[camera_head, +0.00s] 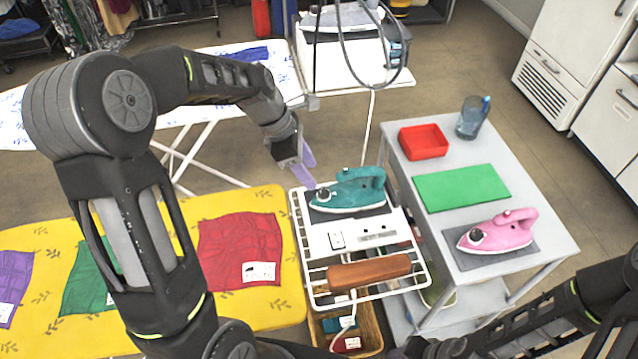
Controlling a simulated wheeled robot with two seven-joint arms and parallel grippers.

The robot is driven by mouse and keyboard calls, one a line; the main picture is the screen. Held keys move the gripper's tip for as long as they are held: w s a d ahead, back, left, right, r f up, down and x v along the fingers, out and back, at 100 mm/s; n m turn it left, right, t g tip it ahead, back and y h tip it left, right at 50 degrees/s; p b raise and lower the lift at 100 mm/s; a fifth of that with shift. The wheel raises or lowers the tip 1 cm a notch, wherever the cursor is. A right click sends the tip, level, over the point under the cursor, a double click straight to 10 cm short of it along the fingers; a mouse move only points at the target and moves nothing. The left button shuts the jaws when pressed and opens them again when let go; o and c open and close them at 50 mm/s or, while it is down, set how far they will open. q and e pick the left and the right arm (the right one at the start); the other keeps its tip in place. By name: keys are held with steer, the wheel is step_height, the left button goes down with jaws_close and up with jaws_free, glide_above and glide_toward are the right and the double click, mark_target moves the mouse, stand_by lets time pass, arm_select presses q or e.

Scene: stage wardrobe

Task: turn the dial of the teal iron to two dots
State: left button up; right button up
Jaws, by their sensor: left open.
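The teal iron (350,191) lies on a dark pad on the white rack, its nose pointing left. Its dark dial (322,196) shows at the front end of the handle; its dot marks are too small to read. My left gripper (307,172) comes down from the upper left and is open, with pale purple fingers. Its fingertips are just above and left of the dial, and I cannot tell whether they touch it. My right arm enters at the lower right, but its gripper is not visible.
A pink iron (497,232) sits on the grey table at the right, with a green mat (462,187), a red tray (423,141) and a blue cup (472,117). A wooden block (368,271) lies on the rack's front. A yellow ironing board (267,203) with folded cloths is at left.

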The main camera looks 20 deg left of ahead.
mark_target(323, 191)
arm_select(q)
steer(key=x, duration=0.6)
steer(key=shift+d+f+p, duration=0.1)
steer(key=shift+f+p, duration=0.15)
steer(key=shift+p, duration=0.05)
jaws_close()
